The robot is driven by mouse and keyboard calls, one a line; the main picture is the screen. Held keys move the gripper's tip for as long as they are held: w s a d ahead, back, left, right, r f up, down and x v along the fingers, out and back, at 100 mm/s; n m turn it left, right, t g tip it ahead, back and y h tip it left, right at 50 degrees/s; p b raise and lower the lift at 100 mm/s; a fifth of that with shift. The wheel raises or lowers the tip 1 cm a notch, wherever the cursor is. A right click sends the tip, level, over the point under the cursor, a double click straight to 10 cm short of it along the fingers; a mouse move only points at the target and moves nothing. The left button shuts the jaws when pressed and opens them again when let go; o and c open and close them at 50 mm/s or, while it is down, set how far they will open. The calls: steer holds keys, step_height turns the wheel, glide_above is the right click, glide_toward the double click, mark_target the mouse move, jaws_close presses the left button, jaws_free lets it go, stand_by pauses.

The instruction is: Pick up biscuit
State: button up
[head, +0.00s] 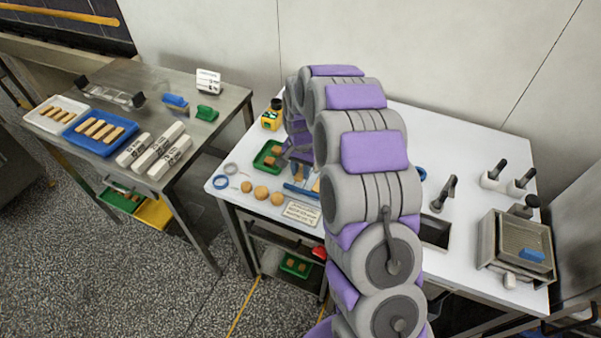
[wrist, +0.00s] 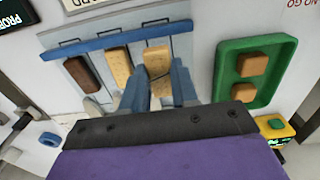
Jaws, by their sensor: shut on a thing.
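In the wrist view, my gripper (wrist: 158,84) has its blue fingers on either side of a tan biscuit (wrist: 157,62) and is shut on it. The biscuit's lower end lies between the fingers. A second tan biscuit (wrist: 120,68) and a dark brown one (wrist: 80,74) lie to its left, in a row under a blue bar (wrist: 120,38). I cannot tell whether the held biscuit is clear of the surface below. In the head view, my arm hides most of this spot, and my gripper (head: 302,165) shows only partly at its left edge.
A green tray (wrist: 221,77) with two brown blocks stands to the right in the wrist view. In the head view, round biscuits (head: 261,192) lie at the white table's (head: 470,260) front left. A blue tray (head: 74,132) of biscuit bars sits on the left table.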

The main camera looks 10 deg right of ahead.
steer(key=s, duration=0.5)
steer(key=s+r+p, duration=0.1)
steer(key=s, duration=0.4)
steer(key=s+p, duration=0.1)
steer(key=s, duration=0.5)
steer(key=shift+d+r, duration=0.1)
steer(key=shift+r, duration=0.1)
